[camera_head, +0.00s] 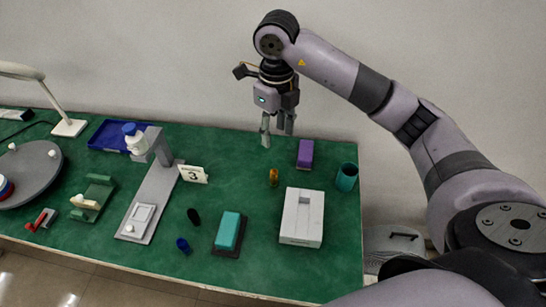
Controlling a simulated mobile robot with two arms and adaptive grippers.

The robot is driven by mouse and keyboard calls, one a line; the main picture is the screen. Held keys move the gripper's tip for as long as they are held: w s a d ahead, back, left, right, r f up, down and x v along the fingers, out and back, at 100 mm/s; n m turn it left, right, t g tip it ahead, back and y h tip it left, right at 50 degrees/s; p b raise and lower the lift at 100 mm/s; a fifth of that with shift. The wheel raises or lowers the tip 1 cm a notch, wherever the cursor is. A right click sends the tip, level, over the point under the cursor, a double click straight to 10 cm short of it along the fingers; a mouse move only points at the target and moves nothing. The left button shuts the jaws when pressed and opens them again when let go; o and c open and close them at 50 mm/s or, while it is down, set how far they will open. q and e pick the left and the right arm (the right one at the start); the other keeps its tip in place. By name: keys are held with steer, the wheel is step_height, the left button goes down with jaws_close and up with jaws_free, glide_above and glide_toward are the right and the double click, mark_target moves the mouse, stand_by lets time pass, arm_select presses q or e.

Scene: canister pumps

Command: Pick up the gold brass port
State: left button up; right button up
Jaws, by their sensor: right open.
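The gold brass port (273,177) is a small golden piece standing on the green table, left of and behind the white box. My right gripper (276,139) is open and empty, pointing down. It hangs above the back part of the table, and in the picture its fingertips are above the port and apart from it. My left gripper is not in view.
On the green table (340,260) near the port are a white box (302,217), a purple block (305,153), a teal cup (346,177) and a teal block on a dark base (229,231). A number 3 sign (193,174) and a grey stand (152,200) are further left.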

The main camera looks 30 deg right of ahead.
mark_target(274, 172)
step_height(274, 172, down, 11)
steer(key=shift+f+p, duration=0.2)
steer(key=shift+p, duration=0.8)
steer(key=shift+f, duration=0.25)
steer(key=f+p, duration=0.1)
steer(key=f, duration=0.1)
steer(key=f+p, duration=0.1)
steer(key=f, duration=0.1)
steer(key=shift+a+f, duration=0.2)
steer(key=shift+f, duration=0.45)
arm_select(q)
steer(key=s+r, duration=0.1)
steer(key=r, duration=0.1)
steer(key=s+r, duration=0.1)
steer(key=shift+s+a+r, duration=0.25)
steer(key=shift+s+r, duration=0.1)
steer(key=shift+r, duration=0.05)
arm_select(e)
steer(key=shift+c, duration=0.4)
jaws_close()
